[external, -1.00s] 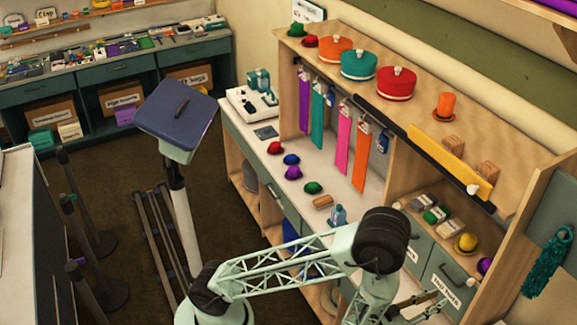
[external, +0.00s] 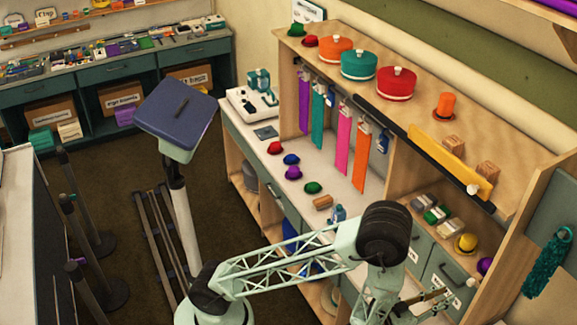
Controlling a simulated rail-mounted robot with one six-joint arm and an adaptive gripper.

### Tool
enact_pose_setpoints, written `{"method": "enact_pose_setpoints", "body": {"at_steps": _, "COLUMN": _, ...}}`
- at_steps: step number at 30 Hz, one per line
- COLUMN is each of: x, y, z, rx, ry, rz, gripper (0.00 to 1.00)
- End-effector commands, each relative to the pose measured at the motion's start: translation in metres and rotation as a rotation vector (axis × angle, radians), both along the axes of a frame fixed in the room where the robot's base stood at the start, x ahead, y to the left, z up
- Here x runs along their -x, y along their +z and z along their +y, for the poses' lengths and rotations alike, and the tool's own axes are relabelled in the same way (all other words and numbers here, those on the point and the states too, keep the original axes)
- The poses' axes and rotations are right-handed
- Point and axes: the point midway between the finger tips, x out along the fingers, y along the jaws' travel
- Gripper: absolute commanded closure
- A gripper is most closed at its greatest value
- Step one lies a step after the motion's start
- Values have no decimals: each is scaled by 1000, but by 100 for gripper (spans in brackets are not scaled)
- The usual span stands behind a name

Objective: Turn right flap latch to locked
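A yellow flap-like panel (external: 450,163) slants along the front edge of the upper shelf on the right. A small white knob (external: 473,190) sits at its lower right end. I cannot tell whether this is the right flap latch, or how it is turned. My gripper (external: 440,297) is at the lower right, low in front of the grey-green drawer (external: 445,283) and well below the yellow panel. It is small and partly hidden by my arm, so its opening is unclear. I see nothing held in it.
A yellow hat (external: 465,243) and a purple hat (external: 485,265) sit in the lower right cubby, close to my gripper. Coloured ties, including an orange one (external: 361,158), hang left of it. A teal fringe (external: 547,265) hangs at the far right. Small hats stand on the counter (external: 335,200).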

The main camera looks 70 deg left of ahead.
Motion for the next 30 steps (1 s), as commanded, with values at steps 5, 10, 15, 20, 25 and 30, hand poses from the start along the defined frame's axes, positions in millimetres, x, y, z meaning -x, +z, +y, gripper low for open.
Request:
{"method": "enact_pose_setpoints", "body": {"at_steps": 5, "x": -23, "y": 1, "z": 3, "rx": 1, "ry": 2, "rz": -1, "gripper": 79}}
{"method": "enact_pose_setpoints", "body": {"at_steps": 10, "x": -45, "y": 1, "z": 5, "rx": 2, "ry": 2, "rz": -2, "gripper": 79}}
{"method": "enact_pose_setpoints", "body": {"at_steps": 15, "x": -68, "y": 1, "z": 7, "rx": 2, "ry": 2, "rz": -2, "gripper": 79}}
{"method": "enact_pose_setpoints", "body": {"at_steps": 20, "x": -85, "y": 1, "z": 9, "rx": 2, "ry": 1, "rz": -2, "gripper": 79}}
{"method": "enact_pose_setpoints", "body": {"at_steps": 25, "x": -98, "y": 1, "z": 10, "rx": 1, "ry": 1, "rz": -2, "gripper": 79}}
{"method": "enact_pose_setpoints", "body": {"at_steps": 30, "x": -103, "y": 0, "z": 10, "rx": 1, "ry": 0, "rz": -1, "gripper": 79}}
